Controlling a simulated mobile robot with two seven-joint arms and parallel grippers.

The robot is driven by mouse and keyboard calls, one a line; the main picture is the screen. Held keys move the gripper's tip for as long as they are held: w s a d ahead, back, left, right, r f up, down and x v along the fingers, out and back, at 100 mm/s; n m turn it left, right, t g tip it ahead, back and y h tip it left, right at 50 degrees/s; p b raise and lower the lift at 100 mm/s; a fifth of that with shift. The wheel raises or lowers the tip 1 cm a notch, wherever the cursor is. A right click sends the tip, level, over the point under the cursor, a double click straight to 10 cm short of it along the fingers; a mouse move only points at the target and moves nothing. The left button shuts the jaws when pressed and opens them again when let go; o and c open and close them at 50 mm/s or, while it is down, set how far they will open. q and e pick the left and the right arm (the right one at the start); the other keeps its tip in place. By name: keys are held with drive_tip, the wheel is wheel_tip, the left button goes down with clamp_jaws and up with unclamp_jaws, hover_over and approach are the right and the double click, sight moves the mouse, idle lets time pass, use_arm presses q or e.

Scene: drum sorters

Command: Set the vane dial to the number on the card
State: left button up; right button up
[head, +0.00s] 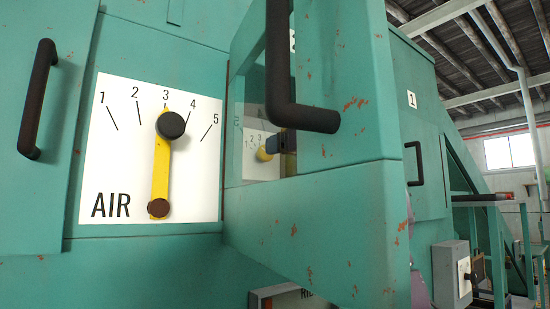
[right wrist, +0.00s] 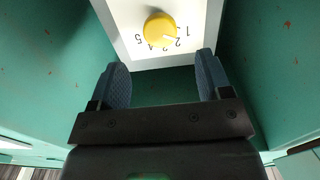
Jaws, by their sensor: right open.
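A round yellow knob (right wrist: 160,27) sits on a white dial plate (right wrist: 130,20) with numbers 1 to 5 in the right wrist view. A pale mark on the knob points at about 2. My right gripper (right wrist: 162,80) is open and empty, its two blue-grey fingers below the knob and apart from it. In the head view the yellow knob (head: 264,153) shows through an opening, with my right gripper (head: 282,142) close beside it, mostly hidden by the green housing. A white card (head: 411,99) reading 1 is on a farther green panel. My left gripper is not in view.
A white AIR plate (head: 105,165) has a yellow lever (head: 160,175) with a black knob, pointing at about 3. Black handles (head: 40,98) stick out from the green panels. Green walls flank the dial in the right wrist view.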

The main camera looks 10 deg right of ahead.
drive_tip(key=shift+v, duration=1.25)
